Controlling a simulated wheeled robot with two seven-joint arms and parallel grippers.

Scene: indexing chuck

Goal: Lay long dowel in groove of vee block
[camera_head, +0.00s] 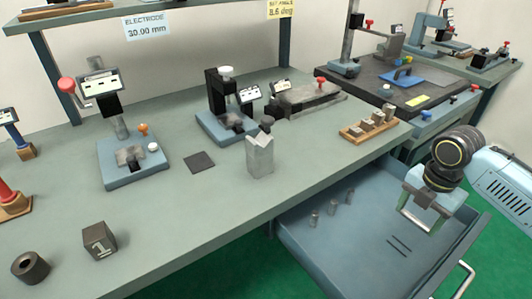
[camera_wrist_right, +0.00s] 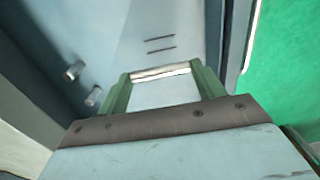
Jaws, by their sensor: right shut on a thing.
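My right gripper (camera_head: 416,219) is over the open drawer at the right, with its fingers pointing down. It is shut on a light metal bar, which looks like the long dowel (camera_wrist_right: 160,72), spanning crosswise between the green fingertips in the wrist view. In the head view the dowel (camera_head: 415,223) shows as a thin pale line. The vee block (camera_head: 260,157) is a tall grey block with a notched top, standing on the bench left of the gripper. Nothing shows lying in its groove. My left gripper is not in view.
The drawer (camera_head: 300,250) holds short metal dowels (camera_head: 332,207) standing upright and two dark slots (camera_head: 398,245). Behind the vee block is a blue-based instrument (camera_head: 215,130). A wooden rack (camera_head: 368,128) with metal pieces stands at the bench edge. The front middle of the bench is clear.

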